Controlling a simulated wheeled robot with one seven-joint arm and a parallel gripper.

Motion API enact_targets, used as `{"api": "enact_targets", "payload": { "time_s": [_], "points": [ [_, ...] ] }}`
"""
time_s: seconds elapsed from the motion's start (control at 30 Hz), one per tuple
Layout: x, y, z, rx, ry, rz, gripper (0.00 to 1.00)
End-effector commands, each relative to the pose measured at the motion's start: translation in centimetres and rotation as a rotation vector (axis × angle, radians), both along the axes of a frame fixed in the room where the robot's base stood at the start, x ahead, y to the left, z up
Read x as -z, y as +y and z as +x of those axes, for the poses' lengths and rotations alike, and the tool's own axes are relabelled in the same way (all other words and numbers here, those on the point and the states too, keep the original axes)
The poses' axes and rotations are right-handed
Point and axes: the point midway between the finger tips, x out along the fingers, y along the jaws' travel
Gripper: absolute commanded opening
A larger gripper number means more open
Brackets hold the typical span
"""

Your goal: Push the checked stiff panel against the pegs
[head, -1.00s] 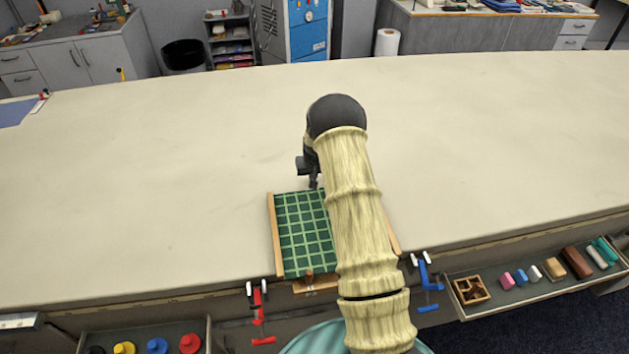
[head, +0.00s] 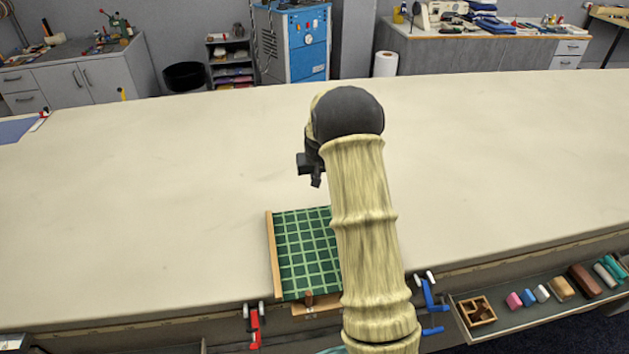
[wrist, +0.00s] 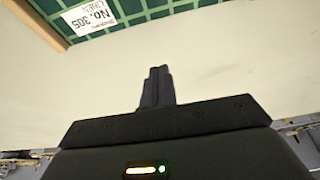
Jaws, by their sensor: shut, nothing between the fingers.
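The checked stiff panel (head: 304,246) is green with a lighter grid and lies flat near the table's front edge. A wooden rail (head: 273,255) runs along its left side. A wooden peg (head: 309,298) stands at its near edge; my arm hides the panel's right part and any other peg. My gripper (head: 316,182) is above the cloth beyond the panel's far edge, apart from it. In the wrist view the gripper (wrist: 157,85) is shut and empty, and the panel (wrist: 130,14) with a white label (wrist: 88,18) shows at the top.
The cloth table (head: 150,200) is clear on both sides. A red clamp (head: 254,326) and a blue clamp (head: 431,300) sit at the front edge. A tray (head: 530,305) with small blocks and a wooden box (head: 476,311) hangs at the front right.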

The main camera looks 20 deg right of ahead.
Motion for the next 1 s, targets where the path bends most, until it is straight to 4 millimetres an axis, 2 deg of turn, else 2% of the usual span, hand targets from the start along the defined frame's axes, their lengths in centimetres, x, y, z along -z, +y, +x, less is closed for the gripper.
{"api": "enact_targets", "payload": {
  "time_s": [0.27,0.37,0.47,0.57,0.7,0.9,1.0],
  "points": [
    [-0.3,0.6,-0.3,-0.008,0.002,0.002,0.00],
    [-1.1,1.5,-1.5,-0.017,0.005,0.004,0.00],
    [-2.6,3.1,-3.9,-0.032,0.014,0.007,0.00],
    [-4.2,5.2,-7.5,-0.056,0.026,0.010,0.00],
    [-6.1,8.0,-13.5,-0.090,0.045,0.014,0.00],
    [-7.5,11.4,-23.0,-0.147,0.074,0.014,0.00],
    [-7.5,12.5,-27.3,-0.173,0.085,0.013,0.00]
  ]
}}
